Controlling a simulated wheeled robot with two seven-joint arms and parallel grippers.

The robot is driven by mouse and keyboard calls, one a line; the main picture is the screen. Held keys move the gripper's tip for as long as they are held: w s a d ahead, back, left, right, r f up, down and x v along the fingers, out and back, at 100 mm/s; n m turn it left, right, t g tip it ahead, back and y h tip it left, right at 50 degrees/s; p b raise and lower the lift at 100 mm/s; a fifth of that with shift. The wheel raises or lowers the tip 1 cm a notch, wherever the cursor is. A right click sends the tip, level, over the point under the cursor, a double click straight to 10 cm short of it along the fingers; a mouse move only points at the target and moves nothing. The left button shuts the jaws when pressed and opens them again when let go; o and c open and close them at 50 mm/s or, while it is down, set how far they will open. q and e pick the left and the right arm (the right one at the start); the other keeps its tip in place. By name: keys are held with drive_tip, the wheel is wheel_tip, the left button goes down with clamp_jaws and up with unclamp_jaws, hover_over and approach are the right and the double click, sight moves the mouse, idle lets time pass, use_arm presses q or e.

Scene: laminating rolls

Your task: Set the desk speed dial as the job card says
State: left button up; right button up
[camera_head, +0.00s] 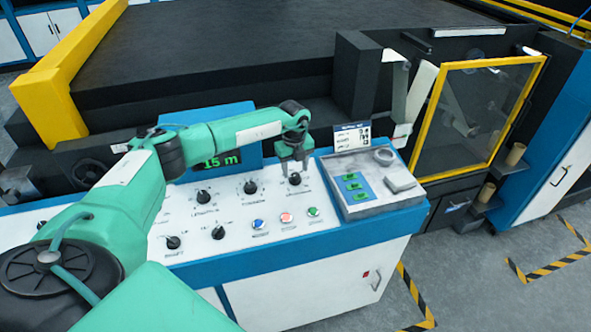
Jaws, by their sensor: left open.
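The white desk panel (275,208) carries several black dials. My left gripper (294,171) points down over the rightmost dial (295,179) in the upper row. Its fingers are open and stand close above or around that dial; I cannot tell whether they touch it. Another dial (250,187) is just left of it, and one (203,196) farther left. The dial labels are too small to read. The job card (351,137) stands upright at the back right of the desk; its writing is too small to read. My right gripper is not in view.
A green display (222,162) reads 15 m, partly behind my arm. Blue (258,224), red (287,217) and green (313,211) buttons sit in front of the dials. A grey tray (370,207) with green pieces stands on the right. A yellow-framed guard door (428,125) is beyond.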

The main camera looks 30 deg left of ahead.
sight(296, 176)
use_arm(q)
drive_tip(key=shift+f+p, duration=0.3)
drive_tip(key=shift+f, duration=1.25)
drive_tip(key=shift+c, duration=0.2)
drive_tip(key=c, duration=0.9)
drive_tip(key=shift+c, duration=0.2)
